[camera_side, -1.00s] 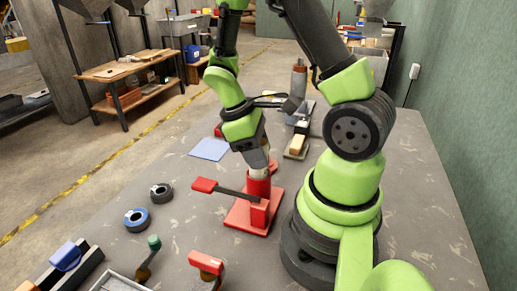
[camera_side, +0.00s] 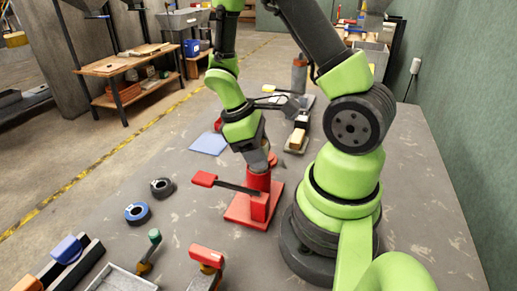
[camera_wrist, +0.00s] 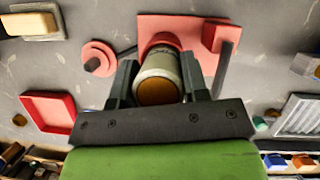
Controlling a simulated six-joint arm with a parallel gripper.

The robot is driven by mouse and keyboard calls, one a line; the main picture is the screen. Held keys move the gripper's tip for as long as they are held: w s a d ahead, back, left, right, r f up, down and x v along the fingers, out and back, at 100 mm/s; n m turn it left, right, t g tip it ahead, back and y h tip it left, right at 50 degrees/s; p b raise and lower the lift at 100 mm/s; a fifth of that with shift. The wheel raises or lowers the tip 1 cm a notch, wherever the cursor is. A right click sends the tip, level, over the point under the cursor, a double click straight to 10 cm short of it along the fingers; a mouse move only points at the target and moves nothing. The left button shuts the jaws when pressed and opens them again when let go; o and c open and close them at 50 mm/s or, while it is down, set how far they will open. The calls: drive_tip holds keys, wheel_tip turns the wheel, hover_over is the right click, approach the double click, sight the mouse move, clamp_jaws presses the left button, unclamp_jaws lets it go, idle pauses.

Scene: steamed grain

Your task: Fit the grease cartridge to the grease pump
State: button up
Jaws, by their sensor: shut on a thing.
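The red grease pump (camera_side: 237,214) stands upright on the table, with a square base, a round barrel (camera_side: 260,181) and a dark lever ending in a red grip (camera_side: 204,179). Its red base also shows in the wrist view (camera_wrist: 180,24). My gripper (camera_side: 262,165) points down right over the barrel. In the wrist view its fingers (camera_wrist: 158,64) are shut on the sides of the grease cartridge (camera_wrist: 157,91), a pale cylinder with an orange-brown end facing the camera. The cartridge's far end is at the red barrel; whether it sits inside is hidden.
A black ring (camera_side: 162,187) and a blue ring (camera_side: 137,213) lie left of the pump. A green-knobbed lever (camera_side: 150,250) and a red-topped device (camera_side: 207,258) stand in front. A blue sheet (camera_side: 209,143) lies behind. Bare table lies around the pump base.

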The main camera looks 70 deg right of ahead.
drive_tip(key=shift+f, duration=0.35)
idle(0.4)
drive_tip(key=o, duration=1.1)
drive_tip(key=shift+c, duration=0.2)
drive_tip(key=v, duration=1)
